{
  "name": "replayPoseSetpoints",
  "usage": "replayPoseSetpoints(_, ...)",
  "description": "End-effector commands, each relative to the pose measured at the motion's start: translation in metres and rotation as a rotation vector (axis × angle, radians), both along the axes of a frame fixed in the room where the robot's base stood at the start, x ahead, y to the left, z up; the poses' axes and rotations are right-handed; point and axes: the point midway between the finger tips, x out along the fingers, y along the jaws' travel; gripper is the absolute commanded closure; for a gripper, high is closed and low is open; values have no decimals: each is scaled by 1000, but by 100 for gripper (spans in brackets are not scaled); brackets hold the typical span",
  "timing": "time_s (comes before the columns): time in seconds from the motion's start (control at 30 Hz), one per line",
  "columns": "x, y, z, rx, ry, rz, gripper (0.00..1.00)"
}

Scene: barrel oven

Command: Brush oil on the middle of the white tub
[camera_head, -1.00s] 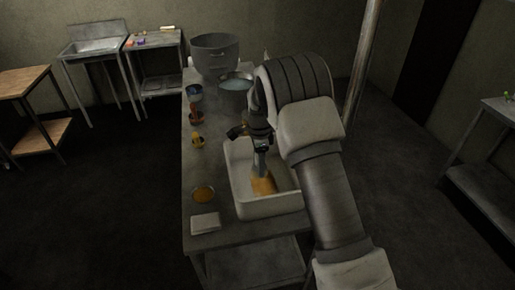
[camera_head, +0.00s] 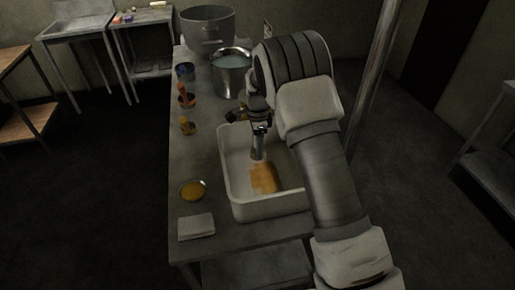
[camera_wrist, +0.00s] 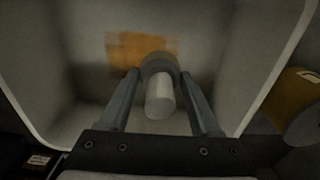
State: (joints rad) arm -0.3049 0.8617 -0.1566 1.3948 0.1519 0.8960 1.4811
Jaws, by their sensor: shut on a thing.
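The white tub (camera_head: 238,204) stands on the metal table, with an orange-yellow oil patch (camera_head: 265,179) on its floor. The tub wall also shows in the wrist view (camera_wrist: 40,75), with the patch (camera_wrist: 125,50) on its floor. My gripper (camera_head: 259,128) is inside and above the tub, pointing down. It is shut on the brush (camera_wrist: 160,95), a pale cylinder between the two fingers. The brush's lower end (camera_head: 258,151) is near the patch's upper edge; I cannot tell whether it touches the tub floor. A small bowl of orange-yellow oil (camera_head: 193,190) sits left of the tub.
A folded white cloth (camera_head: 196,227) lies at the table's front left. Small bowls (camera_head: 187,101) (camera_head: 188,128), a metal pot (camera_head: 231,77) and a large grey bowl (camera_head: 208,32) stand farther back. A pole (camera_head: 373,85) rises at the right.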

Motion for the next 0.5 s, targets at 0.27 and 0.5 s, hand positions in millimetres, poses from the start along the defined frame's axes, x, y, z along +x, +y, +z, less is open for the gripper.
replayPoseSetpoints(0.27,0,0,-13,0,1,0,80)
replayPoseSetpoints(0.5,0,0,-38,0,1,0,80)
